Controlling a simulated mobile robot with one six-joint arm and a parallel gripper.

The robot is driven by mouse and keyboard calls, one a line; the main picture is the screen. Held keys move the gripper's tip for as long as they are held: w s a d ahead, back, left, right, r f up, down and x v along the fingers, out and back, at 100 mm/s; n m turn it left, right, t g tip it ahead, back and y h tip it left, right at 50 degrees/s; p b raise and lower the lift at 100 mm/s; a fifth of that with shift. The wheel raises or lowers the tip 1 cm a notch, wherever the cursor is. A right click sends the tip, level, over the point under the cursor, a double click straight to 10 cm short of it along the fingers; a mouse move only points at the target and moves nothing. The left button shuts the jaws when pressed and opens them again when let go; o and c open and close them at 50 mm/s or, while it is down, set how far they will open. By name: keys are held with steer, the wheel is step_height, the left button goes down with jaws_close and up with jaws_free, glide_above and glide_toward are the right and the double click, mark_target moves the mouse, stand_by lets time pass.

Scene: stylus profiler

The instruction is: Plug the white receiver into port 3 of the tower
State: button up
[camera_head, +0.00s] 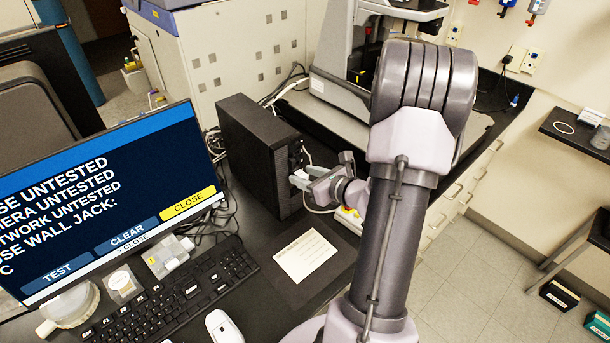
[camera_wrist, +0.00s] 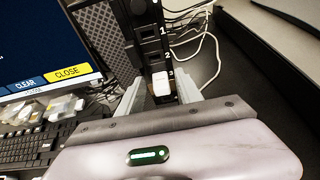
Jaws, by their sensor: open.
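The black tower (camera_head: 258,150) stands on the desk behind the monitor's right edge. In the wrist view its port face (camera_wrist: 150,45) shows a column of ports with white labels 1, 2 and 3. The white receiver (camera_wrist: 161,84) is at the port beside label 3, its pale body sticking out toward me. I cannot tell how deep it sits. My gripper (camera_head: 303,180) is at the tower's right-hand face. In the wrist view the fingers (camera_wrist: 160,100) are open, one on each side of the receiver, with gaps visible.
The monitor (camera_head: 110,190), keyboard (camera_head: 180,297) and mouse (camera_head: 223,326) fill the left of the desk. A paper card (camera_head: 307,255) lies in front of the tower. White cables (camera_wrist: 205,50) run right of the ports. A large instrument (camera_head: 340,85) stands behind.

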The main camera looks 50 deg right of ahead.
steer(key=s+b, duration=0.1)
steer(key=s, duration=0.5)
steer(key=shift+s+a, duration=0.4)
steer(key=p+v, duration=0.3)
steer(key=v, duration=1.4)
steer(key=w+a+f+n+g+y+b, duration=0.25)
steer(key=w+a+n+g+b, duration=0.2)
steer(key=a+n, duration=0.55)
steer(key=w+a+f+n+g+y+b, duration=0.1)
steer(key=w+a+n+g+y+b, duration=0.25)
steer(key=w+a+n, duration=0.55)
steer(key=s+a+n+h+b, duration=0.1)
steer(key=s+a+n+b, duration=0.1)
steer(key=a+n, duration=0.5)
steer(key=s+a+r+n+h+b, duration=0.1)
steer(key=s+a+n+b, duration=0.2)
steer(key=a+n, duration=0.4)
steer(key=shift+s+a+r+h+b, duration=0.3)
steer(key=shift+a+r+b, duration=0.05)
steer(key=shift+a+b, duration=0.1)
